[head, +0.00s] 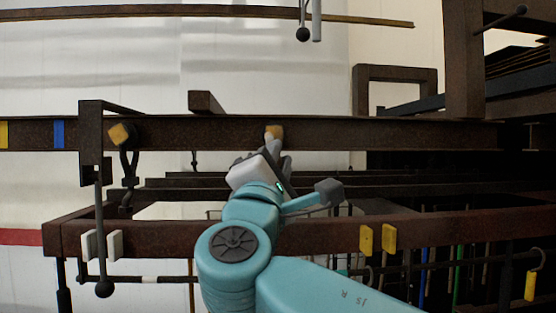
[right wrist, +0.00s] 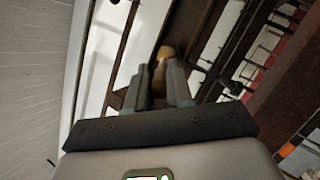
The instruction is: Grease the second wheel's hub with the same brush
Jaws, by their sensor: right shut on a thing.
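My right gripper (head: 277,150) reaches up to the front of the long brown rail (head: 400,133). It is shut on a thin tan piece (right wrist: 159,78), which looks like the brush handle and also shows between the fingers in the right wrist view. A yellow-tan block (head: 274,132) shows just above the fingertips, against the rail. I cannot tell whether it is the brush head or a wheel hub, or whether it touches the rail. A similar yellow piece (head: 121,134) with a dark hook below it sits on the rail further left. The wheels are not clearly visible. My left gripper is not in view.
A lower brown beam (head: 310,237) crosses in front, behind my right arm, with yellow tabs (head: 366,239) and white tabs (head: 115,244). A dark bracket with a hanging ball-ended rod (head: 103,288) stands at left. Several rods hang at lower right.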

